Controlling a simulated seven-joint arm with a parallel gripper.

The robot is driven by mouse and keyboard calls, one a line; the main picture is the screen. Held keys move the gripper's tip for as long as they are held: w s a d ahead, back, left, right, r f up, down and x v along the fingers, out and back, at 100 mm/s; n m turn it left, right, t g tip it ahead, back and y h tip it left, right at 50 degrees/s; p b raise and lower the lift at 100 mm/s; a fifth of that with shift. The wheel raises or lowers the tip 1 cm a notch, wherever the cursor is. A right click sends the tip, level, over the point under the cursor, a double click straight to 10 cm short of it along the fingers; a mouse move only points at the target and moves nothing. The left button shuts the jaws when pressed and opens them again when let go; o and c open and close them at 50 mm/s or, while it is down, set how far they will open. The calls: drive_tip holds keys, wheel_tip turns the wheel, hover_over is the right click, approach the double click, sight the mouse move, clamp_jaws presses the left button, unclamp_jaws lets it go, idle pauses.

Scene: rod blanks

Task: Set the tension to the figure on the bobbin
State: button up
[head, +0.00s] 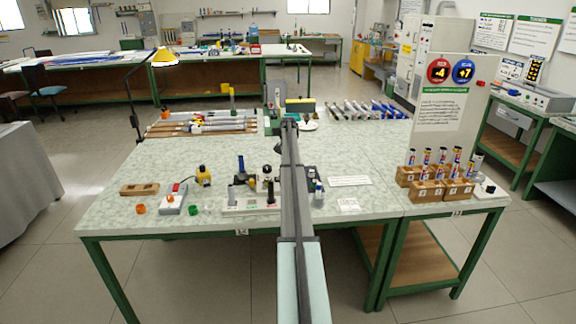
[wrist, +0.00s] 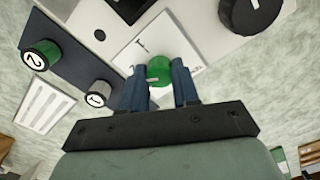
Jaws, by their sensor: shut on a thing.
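In the wrist view my gripper (wrist: 160,88) has its two blue fingers on either side of a small green knob (wrist: 159,67), shut on it. The knob stands on a white plate (wrist: 133,52) with dark marks and lettering, partly hidden by the fingers. To the left, two round pieces sit on a dark strip: a green-rimmed one marked 2 (wrist: 40,55) and a grey-rimmed one marked 1 (wrist: 97,94). I cannot tell for sure whether either is the bobbin. In the head view my arm reaches away over the bench and the fingertips cannot be made out.
A black round knob (wrist: 252,12) is close by at upper right in the wrist view. A white lined card (wrist: 40,105) lies at left. In the head view, wooden blocks with several tubes (head: 425,190) stand at right, beside a sign board (head: 440,115). Small tools stand near the front edge.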

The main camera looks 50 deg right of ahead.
clamp_jaws()
drive_tip(key=shift+n, duration=0.3)
drive_tip(key=n, duration=0.5)
drive_tip(key=shift+n, duration=0.3)
drive_tip(key=n, duration=0.5)
drive_tip(key=shift+n, duration=0.4)
drive_tip(key=o, duration=0.6)
unclamp_jaws()
drive_tip(key=shift+o, duration=0.2)
drive_tip(key=shift+r, duration=0.15)
